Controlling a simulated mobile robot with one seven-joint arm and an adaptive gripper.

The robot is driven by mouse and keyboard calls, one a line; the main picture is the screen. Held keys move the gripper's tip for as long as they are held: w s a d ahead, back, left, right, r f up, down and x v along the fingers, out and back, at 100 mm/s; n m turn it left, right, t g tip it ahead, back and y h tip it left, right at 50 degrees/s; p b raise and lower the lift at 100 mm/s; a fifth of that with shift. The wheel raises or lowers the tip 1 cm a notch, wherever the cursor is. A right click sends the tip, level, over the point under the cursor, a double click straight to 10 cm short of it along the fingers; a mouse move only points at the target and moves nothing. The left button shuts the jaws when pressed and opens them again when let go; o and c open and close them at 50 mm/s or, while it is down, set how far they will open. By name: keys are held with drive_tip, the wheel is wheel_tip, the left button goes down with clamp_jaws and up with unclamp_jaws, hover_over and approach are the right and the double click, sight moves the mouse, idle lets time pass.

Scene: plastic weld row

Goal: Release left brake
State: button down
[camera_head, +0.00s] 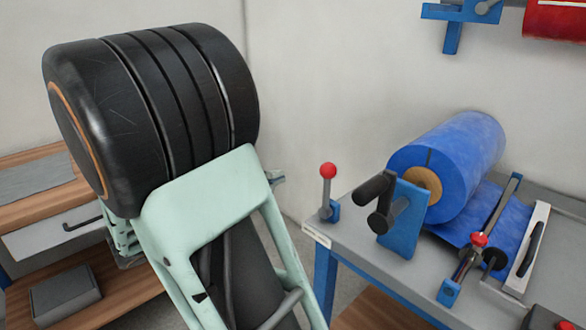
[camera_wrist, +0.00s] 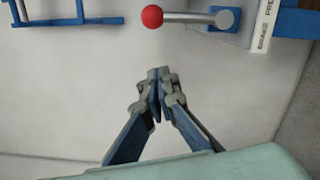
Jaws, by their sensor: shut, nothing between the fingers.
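The brake lever (camera_head: 328,183) is a metal rod with a red ball on top. It stands upright from a small blue mount at the left corner of the grey table (camera_head: 345,232). In the wrist view the lever (camera_wrist: 185,17) lies across the top, with its red ball at the left end and its blue mount at the right. My gripper (camera_wrist: 160,76) is shut and empty. In that picture its fingertips are below the red ball and apart from it. In the head view my arm hides most of the gripper.
A blue film roll (camera_head: 450,160) sits on the table behind a blue bracket with a black handle (camera_head: 375,188). Another red-knobbed lever (camera_head: 478,242) stands to the right. A wooden bench (camera_head: 35,155) is at the left. Wall space shows between my arm and the table.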

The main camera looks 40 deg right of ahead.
drive_tip(key=shift+a+p, duration=0.3)
drive_tip(key=shift+a, duration=2.1)
